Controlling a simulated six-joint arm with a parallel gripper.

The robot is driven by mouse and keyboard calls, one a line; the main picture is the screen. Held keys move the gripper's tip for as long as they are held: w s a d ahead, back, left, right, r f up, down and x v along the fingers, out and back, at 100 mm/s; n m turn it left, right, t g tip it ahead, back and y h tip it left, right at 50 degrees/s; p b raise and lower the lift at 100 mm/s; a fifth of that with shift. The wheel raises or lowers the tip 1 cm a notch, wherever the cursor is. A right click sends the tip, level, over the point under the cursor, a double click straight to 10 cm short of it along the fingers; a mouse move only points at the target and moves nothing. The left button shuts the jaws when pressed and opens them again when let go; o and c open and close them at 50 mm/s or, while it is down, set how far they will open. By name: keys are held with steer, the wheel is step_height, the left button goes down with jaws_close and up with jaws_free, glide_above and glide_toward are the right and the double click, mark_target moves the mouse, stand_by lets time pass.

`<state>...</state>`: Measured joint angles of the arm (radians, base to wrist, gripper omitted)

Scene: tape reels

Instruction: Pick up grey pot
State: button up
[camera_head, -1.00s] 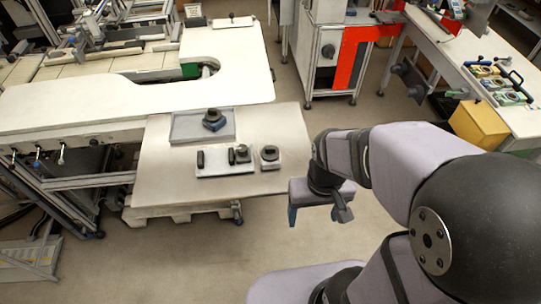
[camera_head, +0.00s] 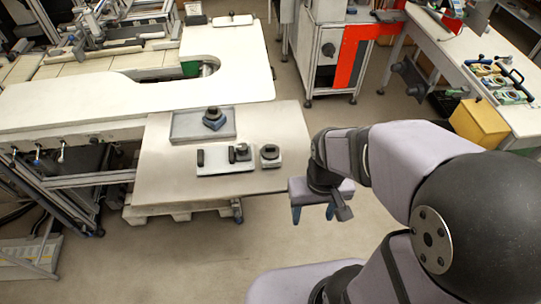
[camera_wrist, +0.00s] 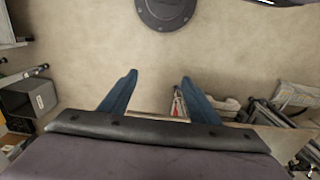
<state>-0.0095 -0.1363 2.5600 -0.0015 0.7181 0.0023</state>
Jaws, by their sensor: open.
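Several small pieces lie on the table, and I cannot tell for sure which is the grey pot. A dark round-topped piece on a blue-grey base (camera_head: 214,119) sits in the shallow grey tray (camera_head: 182,136). A grey and black piece (camera_head: 241,153) stands on a white plate (camera_head: 216,169), beside a small black upright piece (camera_head: 201,158). A grey block with a dark ring on top (camera_head: 270,156) is at the plate's right end. My gripper (camera_head: 313,213) is open and empty, right of the table, apart from all the pieces. Its blue fingers show in the wrist view (camera_wrist: 159,77), over floor.
The pieces' table (camera_head: 165,185) has bare top at its left and right. A white workbench (camera_head: 90,103) adjoins it behind. Open floor lies under my gripper.

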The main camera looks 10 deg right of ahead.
steer(key=w+a+r+t, duration=0.1)
steer(key=w+a, duration=0.1)
steer(key=w, duration=0.2)
steer(key=w+a+n, duration=0.1)
steer(key=w+a, duration=0.1)
steer(key=w, duration=0.3)
steer(key=w+a+r+n+t+b, duration=0.1)
steer(key=w+a, duration=0.2)
steer(key=w, duration=0.2)
steer(key=shift+r+t, duration=0.3)
steer(key=shift+r, duration=0.05)
steer(key=shift+m+t, duration=0.5)
steer(key=shift+t, duration=0.4)
steer(key=w+r, duration=0.2)
steer(key=w, duration=0.1)
steer(key=w+r, duration=0.1)
steer(key=w, duration=0.1)
steer(key=shift+a+r, duration=0.1)
steer(key=shift+r, duration=0.2)
steer(key=shift+w+r+m, duration=0.1)
steer(key=shift+m, duration=0.4)
